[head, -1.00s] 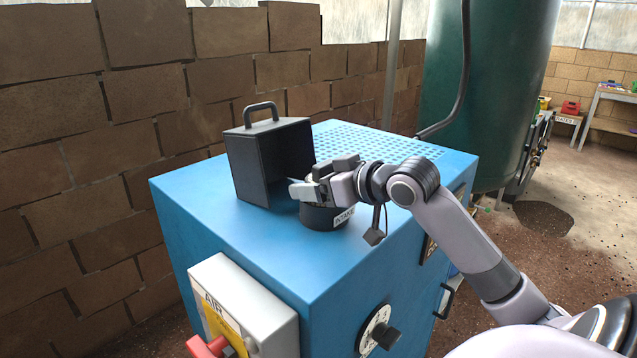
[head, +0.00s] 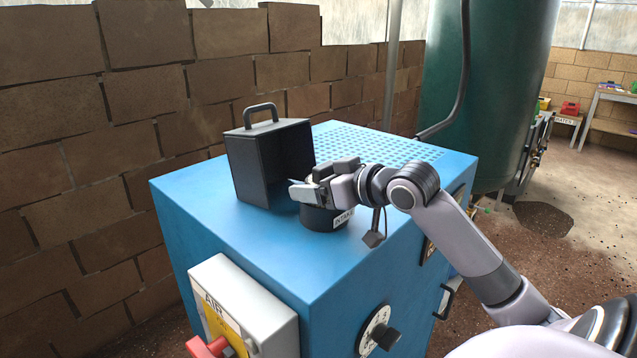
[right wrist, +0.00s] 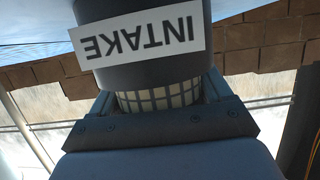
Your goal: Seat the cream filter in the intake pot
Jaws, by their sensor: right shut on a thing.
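The intake pot (head: 322,218) is a dark round pot with a white INTAKE label, standing on the blue cabinet top. It also shows in the right wrist view (right wrist: 150,68), with the label upside down. My right gripper (head: 317,183) is at the pot's mouth, shut on the cream filter (right wrist: 160,98). The filter has a dark grid over a cream body, and a band of it shows between the pot's rim and my jaws in the wrist view. How deep its lower end sits in the pot is hidden. My left gripper is out of view.
A black open-fronted cover with a handle (head: 257,165) stands close left of the pot on the blue cabinet (head: 240,240). The cabinet top's front left is clear.

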